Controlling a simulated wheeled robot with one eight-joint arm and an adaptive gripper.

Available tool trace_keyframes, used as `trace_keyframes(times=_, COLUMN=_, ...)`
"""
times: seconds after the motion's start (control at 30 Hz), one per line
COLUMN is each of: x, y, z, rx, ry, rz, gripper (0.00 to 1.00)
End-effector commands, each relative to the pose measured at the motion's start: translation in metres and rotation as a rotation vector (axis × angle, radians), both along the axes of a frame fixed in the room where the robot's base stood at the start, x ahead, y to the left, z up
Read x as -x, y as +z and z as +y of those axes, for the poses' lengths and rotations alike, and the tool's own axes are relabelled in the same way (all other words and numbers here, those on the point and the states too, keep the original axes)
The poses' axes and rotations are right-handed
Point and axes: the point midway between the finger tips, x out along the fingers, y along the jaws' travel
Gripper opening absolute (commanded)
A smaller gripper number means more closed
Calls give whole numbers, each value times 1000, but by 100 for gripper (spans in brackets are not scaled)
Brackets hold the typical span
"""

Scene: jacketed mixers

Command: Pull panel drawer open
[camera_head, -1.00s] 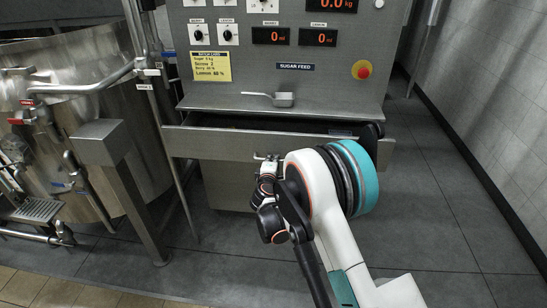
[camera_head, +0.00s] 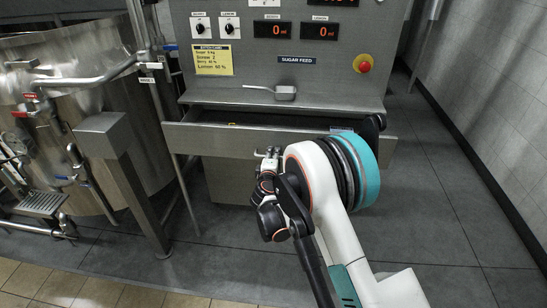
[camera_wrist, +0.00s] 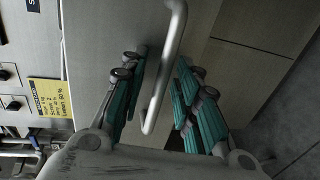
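The panel drawer (camera_head: 215,138) is a wide grey metal front below the panel's shelf. It stands partly out, with a dark gap behind its top edge. Its bar handle (camera_wrist: 167,75) runs through the wrist view between the fingers of my gripper (camera_wrist: 160,100). The teal finger pads stand on either side of the bar, with a gap showing on both sides. My gripper also shows at the drawer front in the head view (camera_head: 268,158), where it partly hides the handle. The drawer's right end is partly hidden by my arm.
A scoop (camera_head: 284,92) lies on the shelf above the drawer. A red stop button (camera_head: 363,64) and a yellow recipe card (camera_head: 212,60) are on the panel. A steel vessel with pipes (camera_head: 85,100) stands at the left. Grey floor (camera_head: 440,200) is clear at the right.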

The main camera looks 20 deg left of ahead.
Motion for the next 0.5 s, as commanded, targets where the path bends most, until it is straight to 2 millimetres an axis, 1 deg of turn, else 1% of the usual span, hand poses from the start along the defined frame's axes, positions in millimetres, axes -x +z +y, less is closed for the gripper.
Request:
trace_keyframes(times=0.17, x=2, y=0, z=0, rx=0, ry=0, rz=0, gripper=29)
trace_keyframes(times=0.27, x=10, y=2, z=-2, rx=0, ry=0, rz=0, gripper=29)
trace_keyframes(times=0.37, x=25, y=5, z=-5, rx=1, ry=1, rz=0, gripper=29)
trace_keyframes(times=0.5, x=53, y=11, z=-12, rx=0, ry=2, rz=1, gripper=29)
